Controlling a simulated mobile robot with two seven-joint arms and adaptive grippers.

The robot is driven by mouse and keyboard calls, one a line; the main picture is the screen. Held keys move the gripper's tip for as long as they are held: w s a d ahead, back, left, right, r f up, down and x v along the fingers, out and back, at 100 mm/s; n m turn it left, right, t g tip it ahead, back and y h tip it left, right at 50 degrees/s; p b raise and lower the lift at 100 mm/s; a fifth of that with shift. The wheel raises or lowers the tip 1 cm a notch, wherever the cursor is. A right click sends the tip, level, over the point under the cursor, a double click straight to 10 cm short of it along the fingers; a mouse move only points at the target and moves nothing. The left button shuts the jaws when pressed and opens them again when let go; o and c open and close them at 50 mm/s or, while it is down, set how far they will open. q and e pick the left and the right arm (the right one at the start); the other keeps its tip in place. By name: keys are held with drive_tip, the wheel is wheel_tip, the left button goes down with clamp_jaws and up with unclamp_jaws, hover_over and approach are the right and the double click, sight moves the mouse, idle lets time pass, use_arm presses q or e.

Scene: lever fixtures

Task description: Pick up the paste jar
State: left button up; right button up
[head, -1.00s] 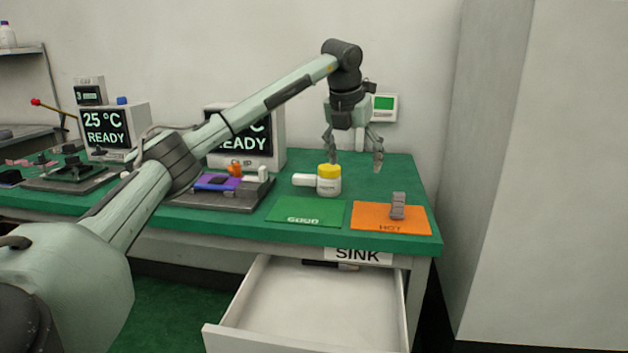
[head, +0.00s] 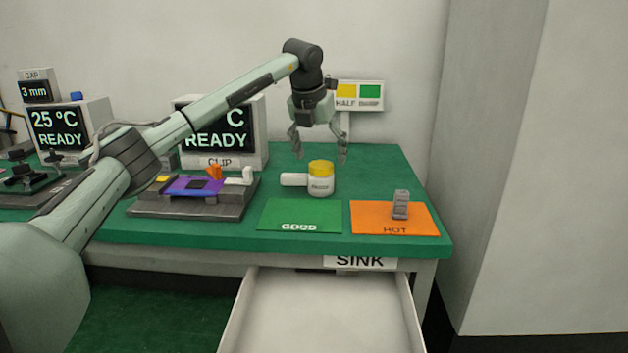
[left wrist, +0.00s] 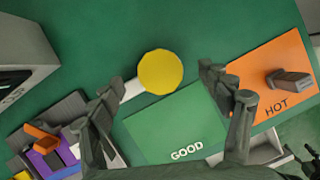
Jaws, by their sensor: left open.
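The paste jar (head: 321,179) is a white jar with a yellow lid, upright on the green tabletop behind the green GOOD mat. In the left wrist view its round yellow lid (left wrist: 160,72) shows from above. A white cylinder (head: 294,179) lies against or just beside its left side. My left gripper (head: 320,156) points down above and slightly behind the jar, with fingers spread and nothing between them. In the left wrist view its fingertips (left wrist: 163,80) lie to either side of the lid, apart from it. My right gripper is not in view.
The green GOOD mat (head: 300,216) and orange HOT mat (head: 378,219) lie in front; a grey block (head: 401,204) stands on HOT. A clip fixture (head: 200,198) with a purple piece is left of the jar. A drawer (head: 320,310) hangs open below. A HALF sign (head: 358,95) stands behind.

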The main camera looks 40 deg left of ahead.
sight(322, 164)
use_arm(q)
drive_tip(key=shift+x, duration=2.35)
